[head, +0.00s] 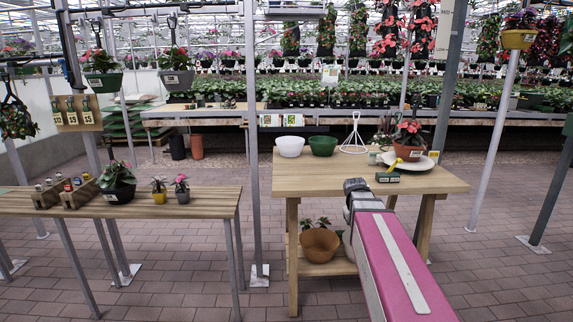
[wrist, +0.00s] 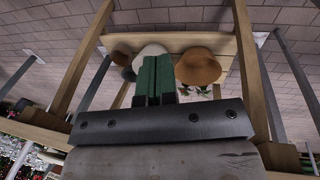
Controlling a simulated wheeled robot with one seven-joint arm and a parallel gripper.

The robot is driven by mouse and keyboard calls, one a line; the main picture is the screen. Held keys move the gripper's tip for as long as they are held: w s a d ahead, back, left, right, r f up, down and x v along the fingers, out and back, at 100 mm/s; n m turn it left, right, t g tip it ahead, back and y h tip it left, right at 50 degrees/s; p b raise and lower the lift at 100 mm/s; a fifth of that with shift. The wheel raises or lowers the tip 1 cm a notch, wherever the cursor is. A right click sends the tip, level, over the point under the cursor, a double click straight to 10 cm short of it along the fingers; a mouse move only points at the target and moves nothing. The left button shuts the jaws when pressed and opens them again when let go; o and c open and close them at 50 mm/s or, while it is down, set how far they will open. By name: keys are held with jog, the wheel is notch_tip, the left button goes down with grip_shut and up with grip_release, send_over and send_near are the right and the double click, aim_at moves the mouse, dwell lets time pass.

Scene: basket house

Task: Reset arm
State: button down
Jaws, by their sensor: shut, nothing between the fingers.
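My gripper (wrist: 153,62) shows in the wrist view as two green fingers side by side, shut with nothing between them. In the head view my pink arm reaches toward the front edge of the right wooden table (head: 290,184); I cannot clearly make out the fingers there. In the wrist view the fingers point toward the table's lower shelf (wrist: 180,40), where an orange-brown pot (wrist: 198,67) and a whitish pot (wrist: 150,50) show beyond them. The orange-brown pot also shows on the low shelf in the head view (head: 319,246).
A white bowl (head: 291,146), a green bowl (head: 323,145) and a potted plant (head: 409,140) stand on the right table. The left table (head: 200,203) bears several small pots. A metal post (head: 251,140) stands between the tables. Brick floor at right (head: 500,260) is clear.

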jog(key=s+a+f+y, duration=0.1)
jog(key=s+a+f, duration=0.3)
jog(key=s+f, duration=0.2)
jog(key=s+a+f+m+y, duration=0.1)
jog(key=s+a+f, duration=0.3)
jog(key=s+f, duration=0.2)
notch_tip(320, 180, down, 3)
jog(key=shift+s+a+r+g, duration=0.15)
jog(key=shift+s+g, duration=0.1)
jog(key=shift+g, duration=0.15)
